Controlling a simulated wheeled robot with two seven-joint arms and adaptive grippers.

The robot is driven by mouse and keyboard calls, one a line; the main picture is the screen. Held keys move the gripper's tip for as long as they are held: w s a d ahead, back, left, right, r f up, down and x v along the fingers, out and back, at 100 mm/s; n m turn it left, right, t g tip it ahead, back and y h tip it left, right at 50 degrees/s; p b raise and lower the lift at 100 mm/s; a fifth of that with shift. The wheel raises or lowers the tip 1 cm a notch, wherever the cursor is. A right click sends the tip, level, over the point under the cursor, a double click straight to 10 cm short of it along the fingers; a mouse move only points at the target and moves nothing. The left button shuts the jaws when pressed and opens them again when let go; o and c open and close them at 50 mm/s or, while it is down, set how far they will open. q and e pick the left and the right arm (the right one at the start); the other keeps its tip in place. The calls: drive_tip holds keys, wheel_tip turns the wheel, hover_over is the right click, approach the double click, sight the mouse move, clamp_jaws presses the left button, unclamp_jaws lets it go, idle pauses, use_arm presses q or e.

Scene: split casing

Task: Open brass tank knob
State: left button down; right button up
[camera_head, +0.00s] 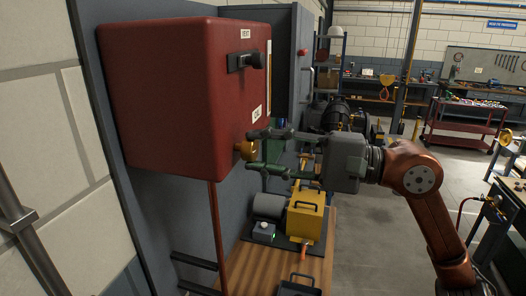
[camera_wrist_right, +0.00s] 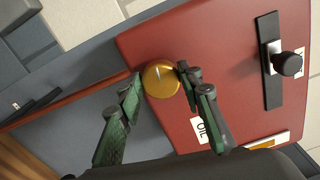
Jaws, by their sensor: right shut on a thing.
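The red tank (camera_head: 175,90) hangs on a grey panel at the left of the head view. It fills the upper right of the right wrist view (camera_wrist_right: 215,55). The brass knob (camera_head: 241,150) sticks out low on its labelled face, near an "OIL" label; it also shows round in the right wrist view (camera_wrist_right: 160,80). My right gripper (camera_head: 251,151) reaches in from the right and is shut on the brass knob, a fingertip at each side (camera_wrist_right: 160,77). The left gripper is not in view.
A black vent handle (camera_head: 246,62) sticks out above the knob on the same face. Below are a yellow box (camera_head: 305,215) and a grey cylinder (camera_head: 268,206) on a wooden bench (camera_head: 255,262). Open floor lies to the right, with a red cart (camera_head: 463,125) farther back.

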drive_tip(key=o, duration=1.1)
drive_tip(key=shift+o, duration=0.2)
drive_tip(key=shift+d, duration=0.1)
drive_tip(key=v, duration=1.2)
